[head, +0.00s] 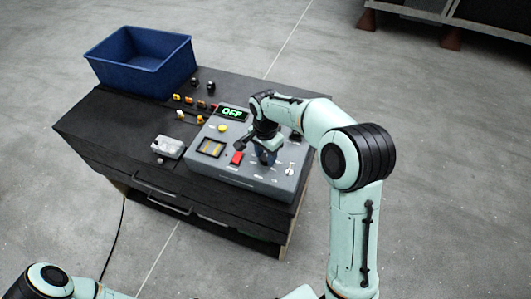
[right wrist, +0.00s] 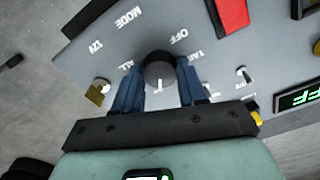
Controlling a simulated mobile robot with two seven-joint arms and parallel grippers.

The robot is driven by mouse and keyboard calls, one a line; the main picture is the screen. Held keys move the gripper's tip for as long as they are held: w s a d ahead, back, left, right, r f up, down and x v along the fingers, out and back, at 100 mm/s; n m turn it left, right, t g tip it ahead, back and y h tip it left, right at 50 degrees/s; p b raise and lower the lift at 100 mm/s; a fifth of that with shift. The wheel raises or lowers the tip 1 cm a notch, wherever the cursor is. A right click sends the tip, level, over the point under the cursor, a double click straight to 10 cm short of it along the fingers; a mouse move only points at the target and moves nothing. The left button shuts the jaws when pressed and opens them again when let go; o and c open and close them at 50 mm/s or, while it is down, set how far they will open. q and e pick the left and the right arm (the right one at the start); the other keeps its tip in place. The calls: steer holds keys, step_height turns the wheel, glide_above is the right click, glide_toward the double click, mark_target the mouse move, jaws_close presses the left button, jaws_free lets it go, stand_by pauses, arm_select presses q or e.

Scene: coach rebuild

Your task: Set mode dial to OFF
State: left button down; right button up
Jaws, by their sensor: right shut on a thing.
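The mode dial (right wrist: 160,71) is a dark round knob on a grey control panel (head: 215,165), with labels OFF, MODE, 12V and ALL around it in the right wrist view. A white mark on the dial faces the bottom of that view. My right gripper (head: 265,156) has its two blue fingers on either side of the dial and is shut on it. In the head view the gripper mostly hides the dial. The panel's green display (head: 232,113) reads OFF. My left gripper is not in view.
A red switch (head: 237,158) and a yellow button (head: 222,127) sit near the gripper on the panel. A blue bin (head: 142,78) stands at the back left of the black workbench (head: 97,128). A small grey box (head: 168,147) lies left of the panel.

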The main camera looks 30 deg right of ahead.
steer(key=n, duration=0.7)
steer(key=shift+r, duration=0.1)
steer(key=n, duration=0.4)
steer(key=shift+p, duration=0.4)
steer(key=n, duration=0.4)
steer(key=n+p, duration=0.1)
steer(key=n, duration=0.7)
steer(key=shift+n, duration=0.3)
steer(key=n, duration=0.3)
steer(key=shift+n, duration=0.3)
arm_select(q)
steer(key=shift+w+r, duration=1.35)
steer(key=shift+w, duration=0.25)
arm_select(e)
steer(key=shift+n, duration=1.8)
steer(key=o, duration=1)
